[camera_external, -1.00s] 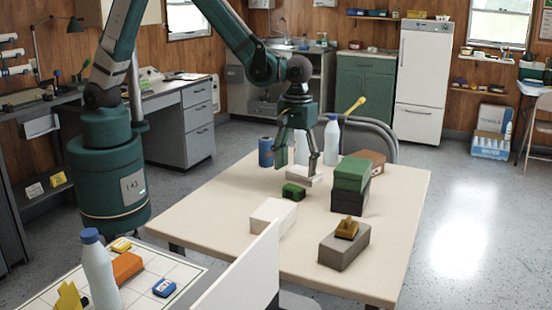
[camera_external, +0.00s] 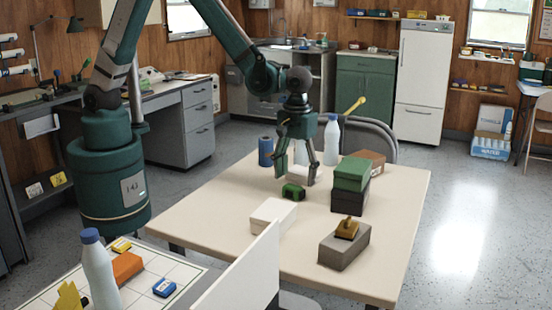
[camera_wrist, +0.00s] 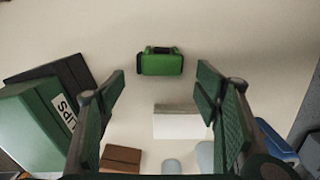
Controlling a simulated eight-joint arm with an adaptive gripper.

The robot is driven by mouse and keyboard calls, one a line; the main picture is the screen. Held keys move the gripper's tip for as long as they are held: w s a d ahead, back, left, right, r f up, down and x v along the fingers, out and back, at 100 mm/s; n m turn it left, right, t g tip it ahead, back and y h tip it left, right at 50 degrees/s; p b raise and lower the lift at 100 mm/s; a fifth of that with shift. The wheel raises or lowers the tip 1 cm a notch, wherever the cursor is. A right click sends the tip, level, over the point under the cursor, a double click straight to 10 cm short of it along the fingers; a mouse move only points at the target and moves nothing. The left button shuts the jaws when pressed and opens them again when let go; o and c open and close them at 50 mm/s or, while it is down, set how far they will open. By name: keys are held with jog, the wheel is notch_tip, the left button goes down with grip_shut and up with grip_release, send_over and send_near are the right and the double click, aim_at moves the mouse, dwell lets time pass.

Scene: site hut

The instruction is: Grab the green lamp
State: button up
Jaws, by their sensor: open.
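The small green lamp (camera_external: 293,192) with dark ends lies on the table (camera_external: 235,210). In the wrist view the green lamp (camera_wrist: 161,62) shows at upper middle, with a dark handle on top, ahead of and between my fingers. My gripper (camera_external: 297,178) points down over the table, close behind and above the lamp, fingers apart. In the wrist view my gripper (camera_wrist: 165,88) is open and nothing is between its pads. I cannot tell the exact gap to the lamp.
A green box (camera_external: 351,173) stands on a dark box (camera_external: 349,196) right of the lamp. A white box (camera_external: 272,216) sits in front, and a grey box (camera_external: 344,248) at front right. A white block (camera_wrist: 178,123), bottles (camera_external: 332,141) and a blue can (camera_external: 265,152) are behind.

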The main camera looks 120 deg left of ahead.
aim_at(296, 187)
jog(key=shift+f+b, duration=0.6)
jog(key=shift+f, duration=1.8)
jog(key=shift+c, duration=0.5)
jog(key=c, duration=0.5)
